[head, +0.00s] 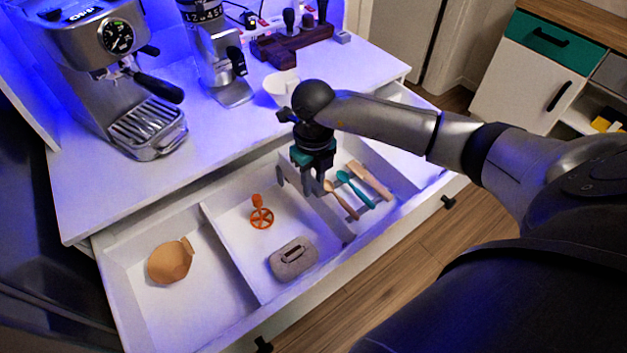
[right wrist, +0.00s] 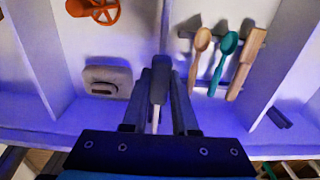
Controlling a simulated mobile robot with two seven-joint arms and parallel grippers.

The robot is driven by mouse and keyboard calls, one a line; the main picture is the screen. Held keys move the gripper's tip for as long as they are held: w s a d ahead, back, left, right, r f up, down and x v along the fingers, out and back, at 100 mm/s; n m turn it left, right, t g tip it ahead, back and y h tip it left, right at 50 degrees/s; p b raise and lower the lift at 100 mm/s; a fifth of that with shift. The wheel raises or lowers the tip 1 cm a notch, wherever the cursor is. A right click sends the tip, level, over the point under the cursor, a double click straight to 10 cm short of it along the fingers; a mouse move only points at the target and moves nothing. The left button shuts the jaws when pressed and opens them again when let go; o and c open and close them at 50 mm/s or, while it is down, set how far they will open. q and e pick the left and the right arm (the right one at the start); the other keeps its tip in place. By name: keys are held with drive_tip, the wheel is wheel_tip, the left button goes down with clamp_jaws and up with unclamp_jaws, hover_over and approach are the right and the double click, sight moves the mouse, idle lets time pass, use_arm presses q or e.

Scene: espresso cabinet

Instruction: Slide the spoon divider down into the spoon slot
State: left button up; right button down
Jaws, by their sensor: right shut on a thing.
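My right gripper (head: 318,190) is over the open drawer, shut on the spoon divider (head: 335,213), a thin pale panel standing on edge. In the right wrist view the fingers (right wrist: 158,85) pinch it and the panel (right wrist: 166,35) runs away from them toward the back of the drawer. The divider stands between the middle compartment and the spoons: a wooden spoon (head: 343,202), a teal spoon (head: 356,190) and a flat wooden utensil (head: 370,180). The spoon slot and the panel's lower edge are hidden, so I cannot tell how deep it sits. My left gripper is not in view.
The middle compartment holds an orange wheel-shaped tool (head: 262,217) and a grey block (head: 293,260). The left compartment holds a tan scoop-like piece (head: 170,262). An espresso machine (head: 120,80), a grinder (head: 222,65) and a white bowl (head: 281,88) stand on the countertop behind.

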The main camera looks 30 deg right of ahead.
sight(314, 194)
drive_tip(key=shift+f+b, duration=1.7)
drive_tip(key=shift+f, duration=0.45)
drive_tip(key=c, duration=0.6)
unclamp_jaws()
wheel_tip(314, 194, up, 15)
drive_tip(key=p, duration=0.2)
drive_tip(key=shift+r, duration=0.2)
